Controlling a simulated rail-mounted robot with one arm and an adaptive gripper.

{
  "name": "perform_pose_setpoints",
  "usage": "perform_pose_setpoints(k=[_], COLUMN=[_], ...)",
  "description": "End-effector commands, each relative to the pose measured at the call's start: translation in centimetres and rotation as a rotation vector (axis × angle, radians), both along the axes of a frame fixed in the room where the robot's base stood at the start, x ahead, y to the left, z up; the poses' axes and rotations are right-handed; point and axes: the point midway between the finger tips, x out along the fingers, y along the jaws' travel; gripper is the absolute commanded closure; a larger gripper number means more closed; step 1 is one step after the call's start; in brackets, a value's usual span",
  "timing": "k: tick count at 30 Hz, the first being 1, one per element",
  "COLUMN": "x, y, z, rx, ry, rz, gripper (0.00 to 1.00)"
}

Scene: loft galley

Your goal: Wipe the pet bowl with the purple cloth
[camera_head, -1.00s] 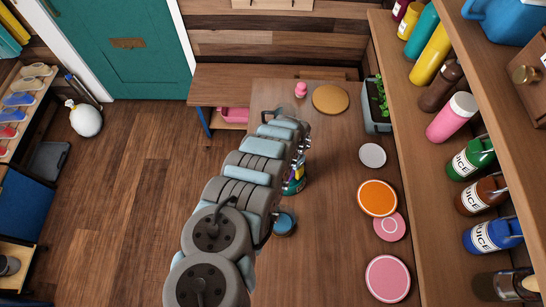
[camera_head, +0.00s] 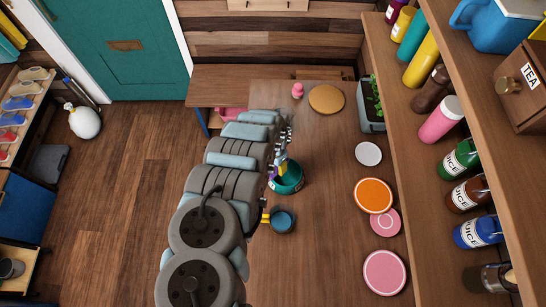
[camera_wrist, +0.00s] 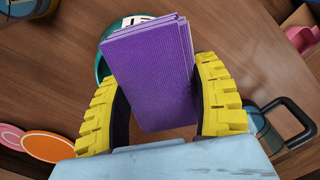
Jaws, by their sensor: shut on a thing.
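The purple cloth (camera_wrist: 150,70) is a folded, flat stack held upright between the yellow fingers of my gripper (camera_wrist: 160,105) in the wrist view. My gripper is shut on it. A teal bowl (camera_head: 292,181), which looks like the pet bowl, sits on the wooden table in the head view, just right of my arm's end. In the wrist view the bowl (camera_wrist: 102,68) is mostly hidden behind the cloth, with part of its rim and a white marking showing. I cannot tell whether the cloth touches the bowl.
A blue cup (camera_head: 283,221) stands close to the bowl, nearer the camera. Pink and orange discs (camera_head: 374,195) and a pale disc (camera_head: 368,154) lie to the right. A planter (camera_head: 371,115) and a bottle shelf (camera_head: 420,150) border the table's right side. A round board (camera_head: 326,99) lies at the far end.

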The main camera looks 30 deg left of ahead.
Motion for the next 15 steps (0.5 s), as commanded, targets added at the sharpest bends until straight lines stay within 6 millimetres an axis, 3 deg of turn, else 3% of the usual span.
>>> perform_pose_setpoints(k=[9,15], x=[0.2,0.2], y=[-0.4,-0.5], z=[3.3,3.9], rx=[0.001,0.000], ry=[0.000,-0.001], rz=[-0.007,-0.008], gripper=[0.64,0.64])
